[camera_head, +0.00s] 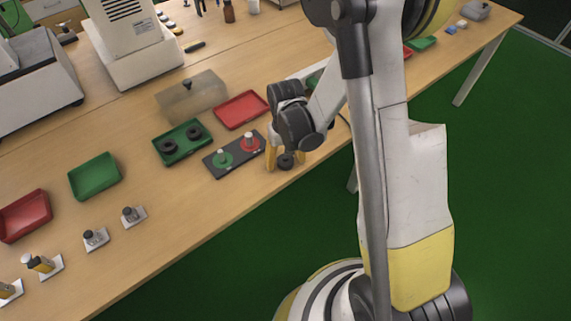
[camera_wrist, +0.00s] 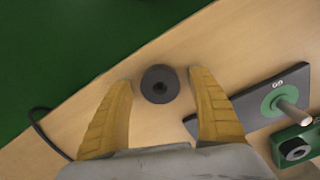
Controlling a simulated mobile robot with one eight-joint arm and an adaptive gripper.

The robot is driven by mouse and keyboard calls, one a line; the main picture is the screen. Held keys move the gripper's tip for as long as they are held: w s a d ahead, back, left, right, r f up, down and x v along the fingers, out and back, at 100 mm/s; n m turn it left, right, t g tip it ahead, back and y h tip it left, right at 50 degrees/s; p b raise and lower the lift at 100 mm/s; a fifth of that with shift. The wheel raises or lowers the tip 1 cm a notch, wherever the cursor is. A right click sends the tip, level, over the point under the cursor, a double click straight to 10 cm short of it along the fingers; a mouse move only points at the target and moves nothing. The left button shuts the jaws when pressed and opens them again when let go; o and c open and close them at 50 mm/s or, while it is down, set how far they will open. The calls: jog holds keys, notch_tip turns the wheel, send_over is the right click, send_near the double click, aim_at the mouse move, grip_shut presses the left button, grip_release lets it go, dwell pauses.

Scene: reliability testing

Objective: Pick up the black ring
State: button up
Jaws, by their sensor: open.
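The black ring (camera_wrist: 160,84) lies flat on the wooden table near its edge, with a small hole in its middle. In the head view the ring (camera_head: 286,161) shows just below my gripper. My gripper (camera_wrist: 162,82) is open, with one yellow finger on each side of the ring in the wrist view. A small gap shows between the ring and each finger there. In the head view my gripper (camera_head: 285,160) points down over the table edge. I cannot tell its exact height above the table.
A dark plate (camera_head: 234,166) with a green and a red peg base stands left of my gripper. A green tray (camera_head: 166,153) holds more black rings. A red tray (camera_head: 241,111) and a clear cover (camera_head: 192,97) lie behind. A black cable (camera_wrist: 42,128) lies near the table edge.

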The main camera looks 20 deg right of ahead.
jog(key=shift+r, duration=0.1)
jog(key=c, duration=1.2)
jog(key=shift+o, duration=0.2)
